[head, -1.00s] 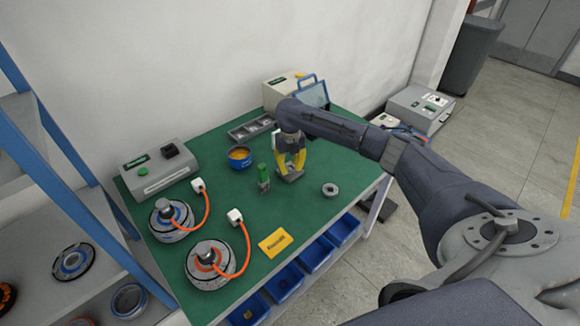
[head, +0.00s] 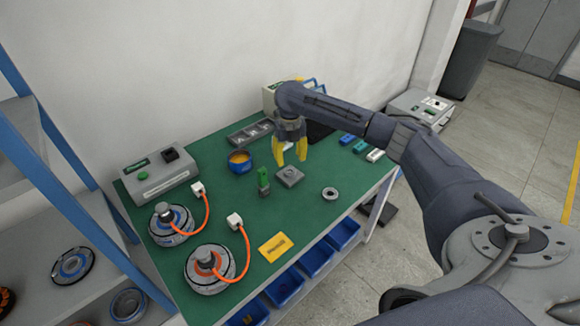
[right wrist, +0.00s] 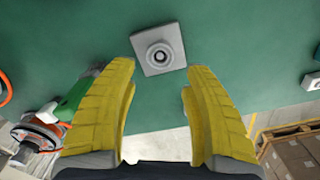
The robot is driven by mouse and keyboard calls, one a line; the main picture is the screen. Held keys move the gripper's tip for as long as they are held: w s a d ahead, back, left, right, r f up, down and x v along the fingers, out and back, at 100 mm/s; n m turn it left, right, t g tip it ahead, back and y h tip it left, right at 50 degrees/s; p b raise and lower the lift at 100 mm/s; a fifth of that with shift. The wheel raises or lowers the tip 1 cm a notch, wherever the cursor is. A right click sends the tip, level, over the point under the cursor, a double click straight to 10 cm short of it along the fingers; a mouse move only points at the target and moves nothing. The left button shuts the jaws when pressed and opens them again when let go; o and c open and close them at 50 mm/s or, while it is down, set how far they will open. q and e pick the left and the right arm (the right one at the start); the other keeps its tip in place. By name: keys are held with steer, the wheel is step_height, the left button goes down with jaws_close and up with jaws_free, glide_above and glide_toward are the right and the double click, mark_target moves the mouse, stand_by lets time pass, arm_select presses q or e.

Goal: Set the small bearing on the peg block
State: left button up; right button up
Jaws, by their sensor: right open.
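The peg block (head: 289,178) is a grey square block on the green table, and it also shows in the right wrist view (right wrist: 146,66). A small round ring, seemingly the small bearing (right wrist: 160,57), sits on the block around its centre; whether it is fully seated I cannot tell. My right gripper (head: 291,162) has yellow fingers, open and empty, above and just behind the block in the head view. The open fingers also show in the right wrist view (right wrist: 155,110), apart from the block. My left gripper is not in view.
Another grey ring (head: 330,193) lies right of the block. A green-topped tool (head: 263,178) stands close on the left, with a blue bowl (head: 240,162) behind it. Two hub motors (head: 209,268) with orange cables are at the front left. A yellow card (head: 275,247) lies near the front edge.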

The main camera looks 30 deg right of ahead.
steer(key=shift+r, duration=2.8)
